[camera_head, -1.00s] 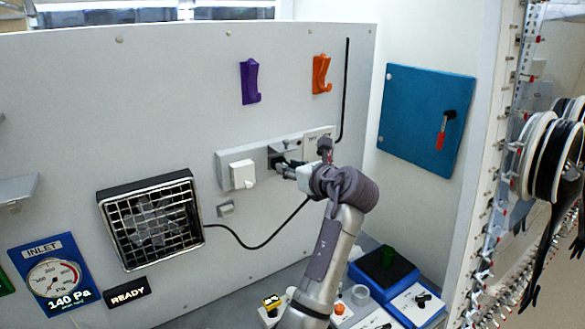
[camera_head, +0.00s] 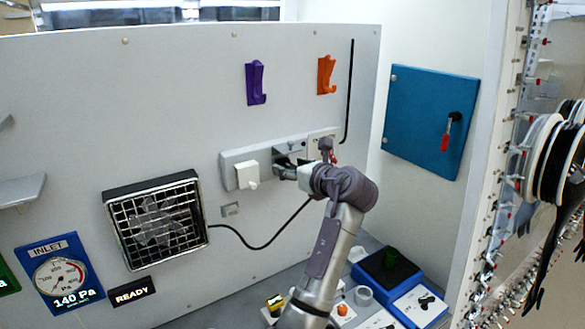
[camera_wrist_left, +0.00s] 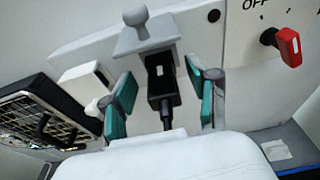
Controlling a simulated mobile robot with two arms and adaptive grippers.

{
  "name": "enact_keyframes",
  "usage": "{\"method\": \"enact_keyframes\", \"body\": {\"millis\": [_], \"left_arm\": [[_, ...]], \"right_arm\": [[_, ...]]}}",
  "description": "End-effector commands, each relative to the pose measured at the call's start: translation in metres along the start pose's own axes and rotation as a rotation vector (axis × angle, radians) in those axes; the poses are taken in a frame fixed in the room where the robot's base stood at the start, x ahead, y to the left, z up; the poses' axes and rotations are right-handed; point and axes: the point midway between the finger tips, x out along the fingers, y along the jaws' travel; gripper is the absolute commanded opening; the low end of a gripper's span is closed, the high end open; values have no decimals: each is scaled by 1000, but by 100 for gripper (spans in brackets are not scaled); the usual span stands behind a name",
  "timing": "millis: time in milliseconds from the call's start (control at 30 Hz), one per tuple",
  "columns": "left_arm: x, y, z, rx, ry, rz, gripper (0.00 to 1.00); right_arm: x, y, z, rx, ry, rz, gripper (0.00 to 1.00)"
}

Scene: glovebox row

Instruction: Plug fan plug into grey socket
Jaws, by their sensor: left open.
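The black fan plug (camera_wrist_left: 162,88) shows in the left wrist view, its cable running down toward my wrist. Its front end is at the grey socket (camera_wrist_left: 148,38), below a grey part with a knob; I cannot tell how deep it sits. My left gripper (camera_wrist_left: 168,88) is open, with a green-padded finger on each side of the plug and gaps between. In the head view the left gripper (camera_head: 281,173) is at the wall strip and hides most of the plug. The fan (camera_head: 157,220) is on the wall at left, its cable (camera_head: 262,247) looping toward the gripper. My right gripper is not in view.
A white socket cover (camera_head: 246,176) is left of the gripper. A panel with a red-handled switch (camera_wrist_left: 288,46) is close on the right. Purple (camera_head: 256,83) and orange (camera_head: 326,75) hooks are above. Blue boxes (camera_head: 385,272) stand on the bench below.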

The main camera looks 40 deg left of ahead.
Motion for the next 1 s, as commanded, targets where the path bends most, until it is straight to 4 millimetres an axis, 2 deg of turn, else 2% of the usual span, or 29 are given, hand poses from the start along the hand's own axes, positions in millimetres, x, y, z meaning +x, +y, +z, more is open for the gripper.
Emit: {"method": "enact_keyframes", "body": {"millis": [167,267,700,833,1000], "left_arm": [[-3,-1,-1,1,1,-2,59],[-14,-1,-1,1,1,-3,59],[-100,-1,-1,0,3,-2,59],[-114,0,-1,-1,2,-1,59],[-120,0,0,0,1,1,59]], "right_arm": [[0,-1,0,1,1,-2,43],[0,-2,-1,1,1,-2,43],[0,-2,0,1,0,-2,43],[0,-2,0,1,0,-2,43],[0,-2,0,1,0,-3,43]]}}
